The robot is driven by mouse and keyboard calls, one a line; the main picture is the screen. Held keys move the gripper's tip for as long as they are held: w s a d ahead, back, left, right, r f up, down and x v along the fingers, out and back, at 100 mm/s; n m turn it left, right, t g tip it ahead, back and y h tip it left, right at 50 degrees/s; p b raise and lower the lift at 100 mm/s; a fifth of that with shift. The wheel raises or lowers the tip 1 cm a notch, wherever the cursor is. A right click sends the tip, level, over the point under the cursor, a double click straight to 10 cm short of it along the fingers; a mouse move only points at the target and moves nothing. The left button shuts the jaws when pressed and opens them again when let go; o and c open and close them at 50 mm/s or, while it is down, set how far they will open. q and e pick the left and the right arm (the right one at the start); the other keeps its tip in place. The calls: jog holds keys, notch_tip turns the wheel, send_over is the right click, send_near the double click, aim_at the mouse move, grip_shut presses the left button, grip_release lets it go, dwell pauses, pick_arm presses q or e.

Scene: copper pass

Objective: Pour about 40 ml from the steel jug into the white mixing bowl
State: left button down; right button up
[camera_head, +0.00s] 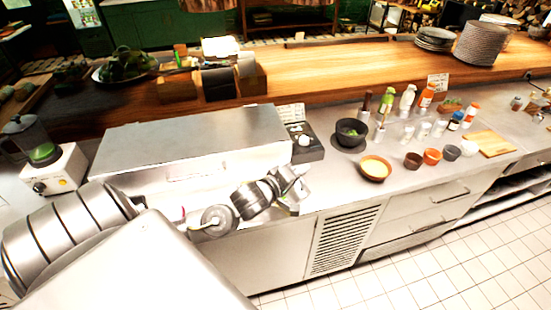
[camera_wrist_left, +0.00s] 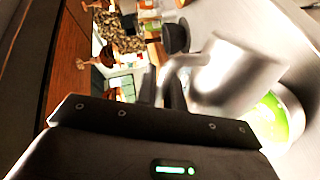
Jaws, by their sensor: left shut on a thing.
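My left gripper (camera_head: 293,183) is over the front edge of the steel counter in the head view, small and partly hidden by its own wrist. In the left wrist view its fingers (camera_wrist_left: 172,90) are shut on the handle of the steel jug (camera_wrist_left: 237,75). The jug is blurred, and its contents are hidden. Behind it at the right is a pale round vessel with bright green inside (camera_wrist_left: 278,118); I cannot tell whether it is the white mixing bowl. I cannot make out the jug clearly in the head view. My right gripper is out of view.
A black bowl (camera_head: 350,133), an orange bowl (camera_head: 375,168), small cups and several bottles stand on the counter to the right. A dark scale (camera_head: 303,142) lies behind my gripper. A blender (camera_head: 43,152) with green contents stands at the left.

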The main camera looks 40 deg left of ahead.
aim_at(307, 189)
pick_arm(q)
jog(key=shift+d+f+m, duration=0.3)
jog(key=shift+d+f, duration=0.1)
jog(key=shift+d, duration=0.05)
jog(key=shift+s+d+r+m, duration=0.1)
jog(key=shift+d+r+m, duration=0.25)
jog(key=shift+m, duration=0.15)
jog(key=shift+d+m+y+p, duration=0.25)
jog(key=shift+m+y+p, duration=0.05)
jog(key=shift+y, duration=0.1)
jog(key=shift+d, duration=0.1)
jog(key=shift+r+m+p, duration=0.1)
jog(key=shift+m+p, duration=0.25)
jog(key=shift+m, duration=0.45)
jog(key=shift+s+d+f+m+t+y, duration=0.1)
jog(key=shift+d+f+m+t+y, duration=0.15)
jog(key=shift+m, duration=0.2)
jog(key=shift+s+d+m+t+y, duration=0.15)
jog(key=shift+d+m, duration=0.15)
jog(key=shift+m, duration=0.15)
jog(key=shift+w, duration=0.1)
